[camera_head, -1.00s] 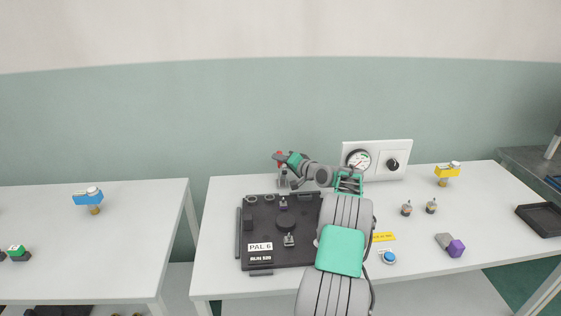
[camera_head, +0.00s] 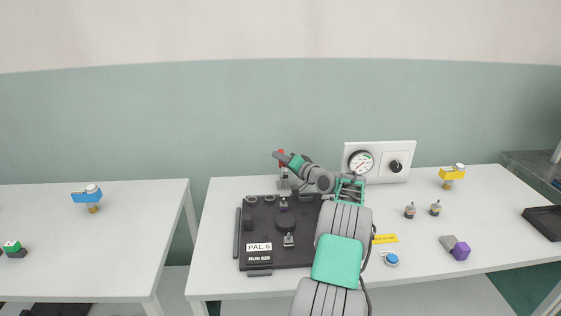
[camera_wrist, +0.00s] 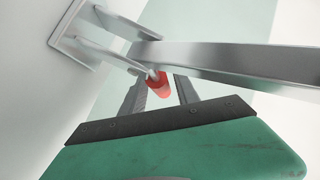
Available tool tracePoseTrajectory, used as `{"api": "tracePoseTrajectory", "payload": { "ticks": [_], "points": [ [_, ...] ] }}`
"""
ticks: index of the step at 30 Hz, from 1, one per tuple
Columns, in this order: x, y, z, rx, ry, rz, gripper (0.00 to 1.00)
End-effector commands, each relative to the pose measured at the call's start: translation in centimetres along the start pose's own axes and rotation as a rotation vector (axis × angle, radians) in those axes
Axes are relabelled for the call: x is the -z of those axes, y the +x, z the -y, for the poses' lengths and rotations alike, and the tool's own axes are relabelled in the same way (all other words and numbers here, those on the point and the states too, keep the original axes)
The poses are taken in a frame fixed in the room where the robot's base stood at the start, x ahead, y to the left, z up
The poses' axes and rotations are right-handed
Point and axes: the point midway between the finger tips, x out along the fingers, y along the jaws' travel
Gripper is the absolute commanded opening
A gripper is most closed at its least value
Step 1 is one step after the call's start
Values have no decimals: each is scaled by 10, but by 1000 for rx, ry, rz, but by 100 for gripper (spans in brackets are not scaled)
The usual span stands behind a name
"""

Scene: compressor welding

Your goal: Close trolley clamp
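The trolley clamp (camera_head: 284,185) is a small grey metal clamp with a red-tipped handle, at the back edge of the black pallet in the head view. In the wrist view, its metal bar (camera_wrist: 235,60) crosses the picture and its red tip (camera_wrist: 159,86) shows near the middle. My gripper (camera_head: 281,156) reaches the clamp's handle from the right. In the wrist view, its two dark fingers (camera_wrist: 160,90) stand apart, one on each side of the red tip. A narrow gap shows on the right; contact on the left is unclear.
The black pallet (camera_head: 258,225) marked PAL 6 lies under and left of my arm. A gauge panel (camera_head: 378,162) stands behind on the right. Small fittings (camera_head: 410,211), a blue button (camera_head: 391,259), a purple block (camera_head: 460,251) and a black tray (camera_head: 546,221) lie on the right.

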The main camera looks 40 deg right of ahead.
Motion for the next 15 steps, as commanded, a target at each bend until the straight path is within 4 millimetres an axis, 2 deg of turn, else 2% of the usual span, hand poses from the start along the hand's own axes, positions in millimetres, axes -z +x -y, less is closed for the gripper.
{"api": "tracePoseTrajectory", "payload": {
  "ticks": [10, 15],
  "points": [
    [0, -2, 1, 1, 0, 0, 44],
    [1, -29, 1, 0, 2, -2, 44]
  ]
}}
